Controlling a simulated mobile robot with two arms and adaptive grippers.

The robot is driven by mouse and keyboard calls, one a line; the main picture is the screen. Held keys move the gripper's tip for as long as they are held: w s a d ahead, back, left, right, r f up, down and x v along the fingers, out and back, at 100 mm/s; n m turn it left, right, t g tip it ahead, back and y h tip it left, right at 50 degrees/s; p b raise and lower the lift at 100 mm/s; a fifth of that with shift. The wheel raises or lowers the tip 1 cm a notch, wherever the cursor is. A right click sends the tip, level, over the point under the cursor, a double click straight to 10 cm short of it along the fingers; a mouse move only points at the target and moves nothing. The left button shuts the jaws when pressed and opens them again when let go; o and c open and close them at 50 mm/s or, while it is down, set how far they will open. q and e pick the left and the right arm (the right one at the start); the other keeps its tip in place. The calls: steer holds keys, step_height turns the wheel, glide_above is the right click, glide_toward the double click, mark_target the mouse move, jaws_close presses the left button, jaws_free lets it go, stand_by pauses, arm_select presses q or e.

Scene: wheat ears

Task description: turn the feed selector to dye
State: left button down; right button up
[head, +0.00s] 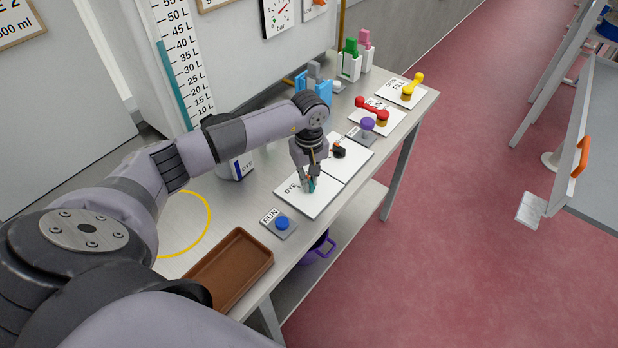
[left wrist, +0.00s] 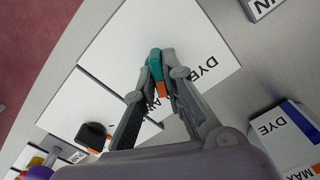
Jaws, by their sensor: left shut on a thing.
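The feed selector's white plate (head: 318,203) lies on the steel bench, with the word DYE at its left end. It also shows in the left wrist view (left wrist: 120,50), with DYE at its right. My left gripper (head: 308,186) points down over this plate. In the left wrist view its fingers (left wrist: 160,75) are shut on a teal handle (left wrist: 156,63) with orange parts, close above the plate. The handle's pivot cannot be made out. My right gripper is not in view.
A black knob (head: 338,152) stands on the neighbouring white plate. A blue RUN button (head: 282,222) and a brown tray (head: 265,250) are in front of the plate. A DYE container (head: 240,168) stands behind my arm. Purple, red and yellow controls line the far bench.

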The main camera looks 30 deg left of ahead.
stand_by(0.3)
arm_select(q)
steer(key=n+b, duration=0.2)
steer(key=shift+f+n, duration=0.15)
steer(key=shift+n, duration=0.15)
steer(key=n+b, duration=0.2)
steer(key=shift+n, duration=0.4)
steer(key=n+b, duration=0.2)
steer(key=n, duration=0.1)
steer(key=shift+n+b, duration=0.8)
steer(key=shift+n, duration=1)
steer(key=shift+r, duration=0.2)
steer(key=c, duration=1.7)
jaws_free()
steer(key=shift+s, duration=0.1)
